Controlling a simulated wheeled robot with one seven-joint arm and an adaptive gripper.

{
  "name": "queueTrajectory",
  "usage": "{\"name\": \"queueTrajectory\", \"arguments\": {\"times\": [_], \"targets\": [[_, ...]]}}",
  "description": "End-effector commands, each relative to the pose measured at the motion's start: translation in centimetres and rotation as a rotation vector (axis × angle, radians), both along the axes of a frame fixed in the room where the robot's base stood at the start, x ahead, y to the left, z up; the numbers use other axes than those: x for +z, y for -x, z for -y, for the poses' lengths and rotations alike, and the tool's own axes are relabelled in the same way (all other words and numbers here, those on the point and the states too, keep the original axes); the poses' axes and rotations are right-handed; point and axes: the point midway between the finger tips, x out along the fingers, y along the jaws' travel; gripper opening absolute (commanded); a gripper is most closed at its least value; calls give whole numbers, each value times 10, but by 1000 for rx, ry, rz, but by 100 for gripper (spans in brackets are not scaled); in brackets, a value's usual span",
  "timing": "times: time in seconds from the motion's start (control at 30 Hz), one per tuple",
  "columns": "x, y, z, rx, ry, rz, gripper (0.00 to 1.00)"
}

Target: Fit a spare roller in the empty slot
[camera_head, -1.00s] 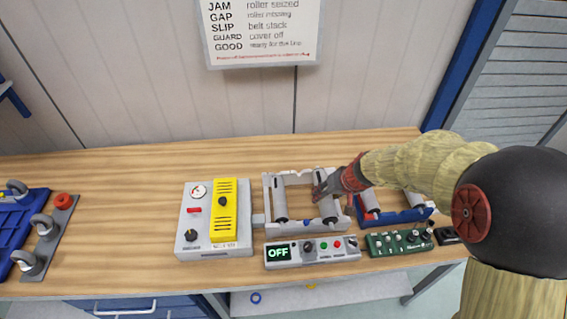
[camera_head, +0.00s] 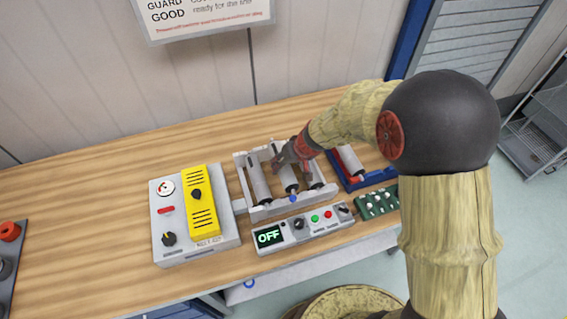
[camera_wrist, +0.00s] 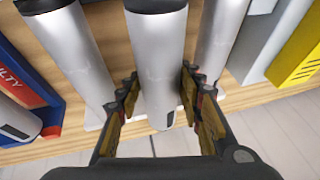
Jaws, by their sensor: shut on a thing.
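A white frame (camera_head: 243,190) on the bench holds a grey roller (camera_head: 259,182) on its left and another on its right (camera_head: 314,176). My gripper (camera_head: 291,157) is shut on a middle roller (camera_head: 285,178) between them. In the wrist view, my gripper (camera_wrist: 155,105) has one finger on each side of this middle roller (camera_wrist: 157,60); the neighbouring rollers (camera_wrist: 75,50) lie roughly parallel to it, apart from it. The middle roller lies within the frame's outline, a blue spot at its near end. I cannot tell whether its ends sit in the slots.
A blue and red tray (camera_head: 373,180), lettered "...ULTY" in the wrist view, holds a roller (camera_head: 350,160) to the right. A control box reading OFF (camera_head: 295,231) stands in front of the frame. A grey box with a yellow cover (camera_head: 201,205) stands left. A green box (camera_head: 377,202) is front right.

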Motion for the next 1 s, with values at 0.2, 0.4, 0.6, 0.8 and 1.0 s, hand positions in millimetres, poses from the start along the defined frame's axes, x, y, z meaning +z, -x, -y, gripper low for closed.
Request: {"name": "queueTrajectory", "arguments": {"times": [0.2, 0.4, 0.6, 0.8, 1.0], "targets": [[-12, 0, 0, 0, 0, 1, 0], [-12, -1, 0, -1, 1, 1, 0], [-12, -1, 0, 0, 0, 1, 0], [-16, 0, 0, 0, 0, 1, 0], [-21, 0, 0, 0, 0, 1, 0]]}}
